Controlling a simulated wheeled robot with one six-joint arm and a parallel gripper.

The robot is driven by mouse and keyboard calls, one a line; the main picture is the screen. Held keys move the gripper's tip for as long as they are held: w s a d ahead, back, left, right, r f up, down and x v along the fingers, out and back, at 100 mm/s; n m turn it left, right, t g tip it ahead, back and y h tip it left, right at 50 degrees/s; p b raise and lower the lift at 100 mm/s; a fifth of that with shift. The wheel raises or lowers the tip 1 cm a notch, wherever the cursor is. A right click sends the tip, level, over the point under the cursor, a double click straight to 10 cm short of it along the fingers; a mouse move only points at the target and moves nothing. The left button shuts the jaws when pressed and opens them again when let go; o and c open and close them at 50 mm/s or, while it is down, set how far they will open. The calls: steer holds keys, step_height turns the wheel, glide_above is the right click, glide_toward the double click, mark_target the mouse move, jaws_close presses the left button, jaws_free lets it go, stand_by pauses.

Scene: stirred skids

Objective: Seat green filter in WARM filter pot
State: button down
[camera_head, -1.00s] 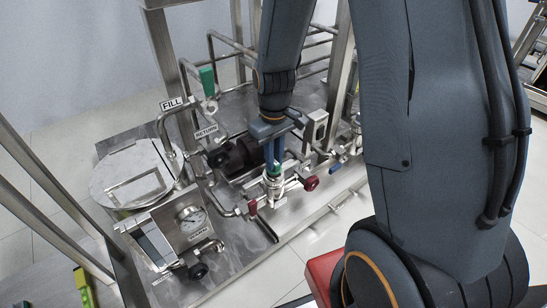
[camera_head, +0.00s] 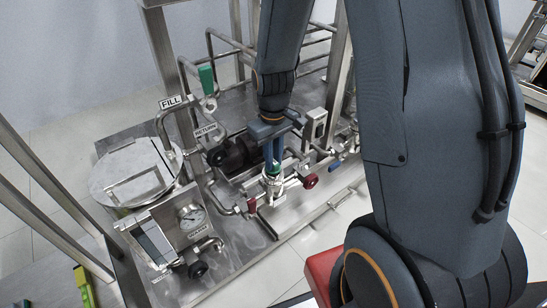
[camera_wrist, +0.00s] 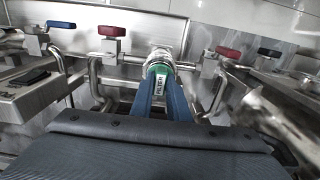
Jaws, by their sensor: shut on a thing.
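My gripper (camera_head: 272,166) points down over the filter pot and is shut on the green filter (camera_head: 272,171). The steel filter pot (camera_head: 271,188) is directly below the filter in the head view. In the wrist view the pot (camera_wrist: 160,55) is just beyond the filter's green end. The filter's lower end meets the pot mouth or lies inside it; how deep is hidden. The pot's small tag is unreadable.
Red valve handles (camera_head: 309,181) and (camera_head: 252,205) flank the pot closely, and a blue handle (camera_head: 335,166) is farther right. A gauge panel (camera_head: 192,222) and a round lidded tank (camera_head: 132,172) stand at left. Pipes and frame posts crowd the back.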

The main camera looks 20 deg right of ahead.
steer(key=shift+f, duration=0.4)
stand_by(0.5)
steer(key=c, duration=1.3)
jaws_free()
steer(key=shift+r, duration=0.15)
step_height(320, 180, up, 8)
steer(key=p, duration=0.8)
